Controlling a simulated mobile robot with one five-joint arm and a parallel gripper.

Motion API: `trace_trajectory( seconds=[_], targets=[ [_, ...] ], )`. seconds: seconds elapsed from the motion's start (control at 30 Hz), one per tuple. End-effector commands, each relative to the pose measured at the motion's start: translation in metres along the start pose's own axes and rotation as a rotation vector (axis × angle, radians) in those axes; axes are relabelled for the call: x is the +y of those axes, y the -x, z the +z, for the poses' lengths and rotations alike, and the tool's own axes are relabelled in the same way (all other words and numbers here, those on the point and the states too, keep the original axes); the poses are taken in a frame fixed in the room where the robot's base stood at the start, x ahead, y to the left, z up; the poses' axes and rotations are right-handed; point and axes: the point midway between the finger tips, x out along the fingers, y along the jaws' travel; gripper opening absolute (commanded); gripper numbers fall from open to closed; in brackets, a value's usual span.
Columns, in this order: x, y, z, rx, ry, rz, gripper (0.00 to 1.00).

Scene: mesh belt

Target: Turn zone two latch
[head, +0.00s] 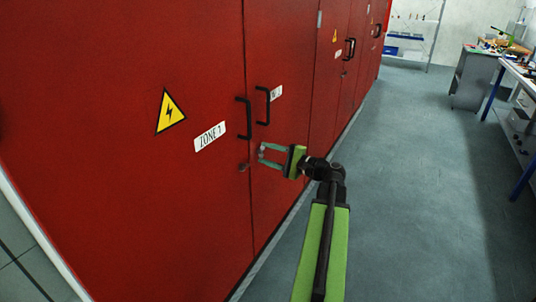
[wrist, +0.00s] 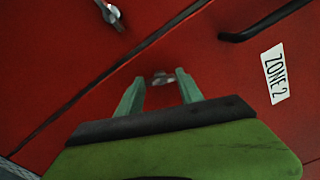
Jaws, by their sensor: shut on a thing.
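The zone two latch (wrist: 163,77) is a small metal knob on the red door, between my fingertips in the wrist view. My gripper (head: 263,152), with pale green fingers, reaches the right-hand door in the head view; it also shows in the wrist view (wrist: 161,84). It is shut on the latch, whose turn angle I cannot read clearly. The ZONE 2 label (wrist: 275,74) is on the same door. In the head view the latch is largely hidden by the fingertips.
A neighbouring latch (wrist: 109,14) sits across the door seam; it also shows in the head view (head: 243,167). Black handles (head: 246,117) (head: 264,106) flank the seam. A yellow warning triangle (head: 170,112) is on the left door. The grey floor (head: 420,190) is clear to the right, before workbenches (head: 476,78).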

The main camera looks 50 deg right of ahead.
Motion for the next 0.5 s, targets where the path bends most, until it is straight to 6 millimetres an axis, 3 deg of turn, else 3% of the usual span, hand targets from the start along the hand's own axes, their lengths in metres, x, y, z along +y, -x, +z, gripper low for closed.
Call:
trace_trajectory(
  seconds=[0.5],
  targets=[
    [0.0009, -0.0003, -0.0003, 0.001, 0.333, 0.001, 0.03]
  ],
)
